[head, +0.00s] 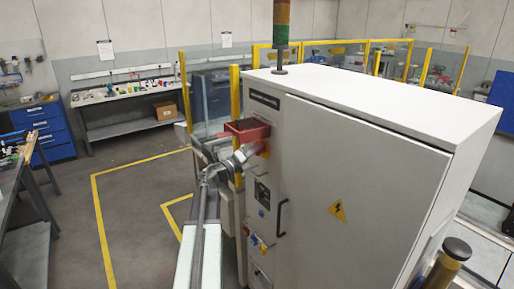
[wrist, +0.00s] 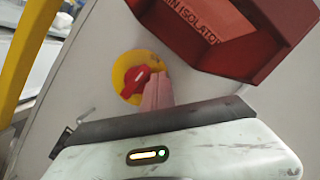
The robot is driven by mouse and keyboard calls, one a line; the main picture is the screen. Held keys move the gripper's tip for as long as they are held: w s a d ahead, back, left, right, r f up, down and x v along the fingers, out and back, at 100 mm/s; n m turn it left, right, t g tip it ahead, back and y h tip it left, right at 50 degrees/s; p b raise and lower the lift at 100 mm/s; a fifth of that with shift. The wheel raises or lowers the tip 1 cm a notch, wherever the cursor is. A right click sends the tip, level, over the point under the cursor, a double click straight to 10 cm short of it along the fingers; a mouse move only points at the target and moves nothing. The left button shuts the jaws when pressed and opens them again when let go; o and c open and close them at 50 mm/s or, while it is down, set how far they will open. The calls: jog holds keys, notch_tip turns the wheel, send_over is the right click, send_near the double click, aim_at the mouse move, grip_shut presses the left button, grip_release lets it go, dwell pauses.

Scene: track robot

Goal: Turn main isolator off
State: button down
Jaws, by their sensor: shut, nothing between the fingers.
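The main isolator is a red rotary knob (wrist: 134,80) on a round yellow plate (wrist: 127,62), on the cabinet's face in the wrist view. Its grip lies tilted, running from lower left to upper right. A red hood (wrist: 250,62) with partly cut-off lettering ending in "N ISOLATOR" juts out above it; the hood also shows in the head view (head: 247,130). My gripper (wrist: 159,80) is shut and empty, its pinkish fingertips just right of the knob and below the hood. I cannot tell whether they touch the knob. In the head view my gripper (head: 254,149) is small beside the cabinet.
The grey cabinet (head: 360,180) fills the right of the head view, with a black door handle (head: 282,217) and a warning triangle (head: 338,211). A yellow post (head: 236,100) stands close left of the hood. Open floor (head: 135,190) with yellow lines lies left.

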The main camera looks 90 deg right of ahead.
jog(key=s+a, duration=0.2)
jog(key=a, duration=0.1)
jog(key=shift+a, duration=0.25)
jog(key=r+v, duration=0.1)
jog(key=v, duration=0.8)
jog(key=shift+a+r, duration=0.2)
jog(key=shift+a, duration=0.1)
jog(key=shift+w, duration=0.1)
